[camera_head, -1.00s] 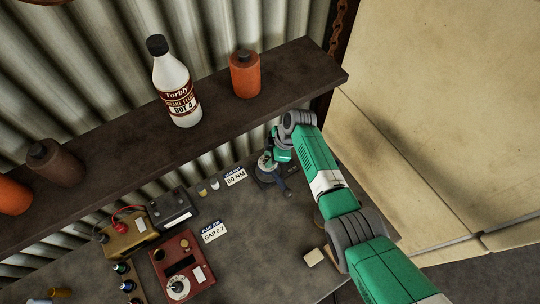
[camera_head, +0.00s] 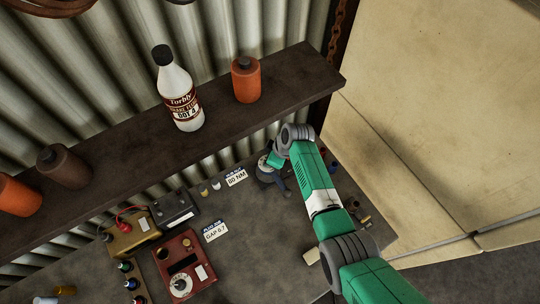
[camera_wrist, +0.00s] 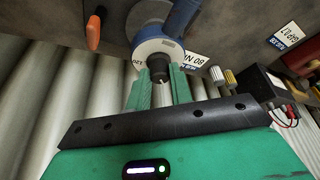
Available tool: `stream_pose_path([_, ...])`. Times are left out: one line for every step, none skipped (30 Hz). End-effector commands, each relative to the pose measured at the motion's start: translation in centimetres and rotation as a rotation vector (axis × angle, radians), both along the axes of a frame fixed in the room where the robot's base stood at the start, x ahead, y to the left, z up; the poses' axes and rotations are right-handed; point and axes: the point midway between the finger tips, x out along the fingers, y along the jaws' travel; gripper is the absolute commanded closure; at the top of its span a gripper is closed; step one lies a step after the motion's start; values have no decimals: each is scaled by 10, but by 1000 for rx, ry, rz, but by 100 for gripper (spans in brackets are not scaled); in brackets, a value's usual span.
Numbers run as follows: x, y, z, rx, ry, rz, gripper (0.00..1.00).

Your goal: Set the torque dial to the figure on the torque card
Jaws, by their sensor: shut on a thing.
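The torque card (camera_head: 236,178) reads 80 NM and lies on the bench; it also shows upside down in the wrist view (camera_wrist: 193,60). The torque dial (camera_wrist: 150,47) is a pale round face with a dark knob (camera_wrist: 161,76) at its middle, beside a blue handle (camera_wrist: 183,18). My gripper (camera_wrist: 160,84) is shut on the dark knob, with one green finger on each side. In the head view my gripper (camera_head: 273,161) and arm cover most of the dial.
A GAP 0.7 card (camera_head: 215,231) and a red box with a dial (camera_head: 181,263) stand at the left. A dark battery-like box (camera_head: 174,211) is behind them. The shelf (camera_head: 120,150) with a white bottle (camera_head: 178,90) overhangs the bench. An orange-handled thing (camera_wrist: 93,30) is near my gripper.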

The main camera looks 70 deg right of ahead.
Motion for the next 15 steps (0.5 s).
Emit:
stream_pose_path([1, 1, 3, -1, -2, -33, 100])
stream_pose_path([1, 1, 3, 0, -1, -55, 100])
stream_pose_path([1, 1, 3, -1, -1, -85, 100])
stream_pose_path([1, 1, 3, -1, -2, -105, 100])
stream_pose_path([1, 2, 2, 0, -2, -126, 100])
stream_pose_path([1, 2, 2, 0, -1, -151, 100])
stream_pose_path([1, 1, 2, 0, -1, -169, 100])
stream_pose_path([1, 1, 3, -1, -2, -186, 100])
stream_pose_path([1, 1, 3, 0, -2, -208, 100])
stream_pose_path([1, 2, 3, -1, -2, -221, 100])
stream_pose_path([1, 2, 2, -1, -1, -236, 100])
stream_pose_path([1, 2, 2, 0, -1, -252, 100])
stream_pose_path([1, 2, 2, 0, -2, -264, 100])
stream_pose_path([1, 2, 2, 0, -2, -274, 100])
stream_pose_path([1, 2, 2, 0, -2, -287, 100])
